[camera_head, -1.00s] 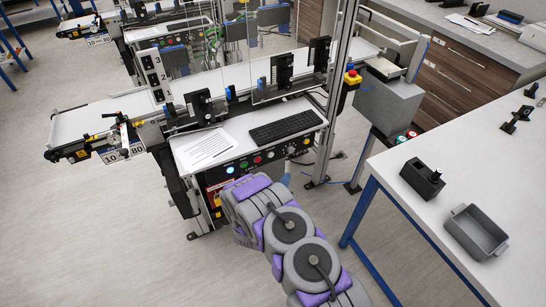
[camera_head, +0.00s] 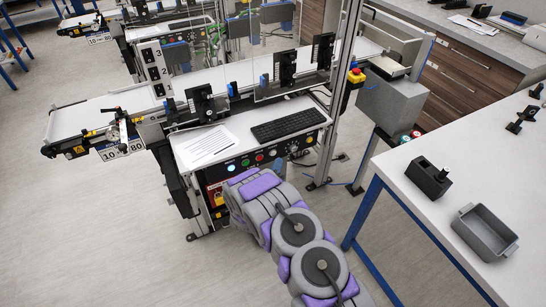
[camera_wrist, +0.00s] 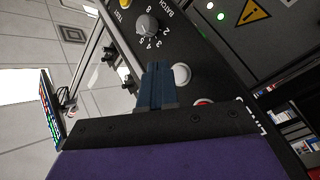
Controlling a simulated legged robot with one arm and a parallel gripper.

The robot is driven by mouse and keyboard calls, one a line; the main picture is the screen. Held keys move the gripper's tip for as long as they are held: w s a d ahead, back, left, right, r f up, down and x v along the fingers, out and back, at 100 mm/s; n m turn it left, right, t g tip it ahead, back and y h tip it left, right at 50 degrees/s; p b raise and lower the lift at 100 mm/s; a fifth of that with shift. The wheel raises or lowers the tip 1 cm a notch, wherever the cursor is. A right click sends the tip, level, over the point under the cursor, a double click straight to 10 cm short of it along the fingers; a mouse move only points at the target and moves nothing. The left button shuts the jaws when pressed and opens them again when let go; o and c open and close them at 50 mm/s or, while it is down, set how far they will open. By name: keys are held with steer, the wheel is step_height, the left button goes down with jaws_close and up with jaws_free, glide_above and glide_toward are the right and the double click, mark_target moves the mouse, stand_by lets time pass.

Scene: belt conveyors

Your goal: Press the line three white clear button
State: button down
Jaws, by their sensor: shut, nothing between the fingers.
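A white round button (camera_wrist: 182,75) shows in the wrist view on a dark control panel (camera_wrist: 215,72), between a batch selector knob (camera_wrist: 147,25) and a partly hidden red button (camera_wrist: 203,101). My gripper (camera_wrist: 157,68) is shut and empty, its blue fingertips just left of the white button in the picture. I cannot tell how far they are from the panel. In the head view the panel (camera_head: 222,173) has a row of coloured buttons under a keyboard. My arm reaches it from below right; the fingertips are not clear there.
A keyboard (camera_head: 288,124) and a paper sheet (camera_head: 208,146) lie on the shelf above the panel. A red emergency stop (camera_head: 356,75) sits on a post at right. A white table (camera_head: 430,225) with a grey tray (camera_head: 484,235) stands to the right. Open floor lies at left.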

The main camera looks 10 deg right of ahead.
steer(key=shift+w+a, duration=0.1)
steer(key=shift+w, duration=0.5)
steer(key=shift+w, duration=0.1)
stand_by(1.6)
steer(key=shift+w+a, duration=0.1)
steer(key=shift+w, duration=0.2)
steer(key=shift+w+a, duration=0.15)
steer(key=shift+w, duration=0.15)
stand_by(0.9)
steer(key=shift+s+r, duration=0.1)
steer(key=shift+s, duration=0.05)
steer(key=shift+s+d+p, duration=0.25)
steer(key=shift+s+p, duration=0.05)
steer(key=shift+s, duration=0.3)
steer(key=s, duration=0.1)
steer(key=s+d+p, duration=0.1)
steer(key=s, duration=0.1)
steer(key=s+p, duration=0.1)
steer(key=shift+s+d, duration=0.25)
steer(key=shift+s, duration=0.15)
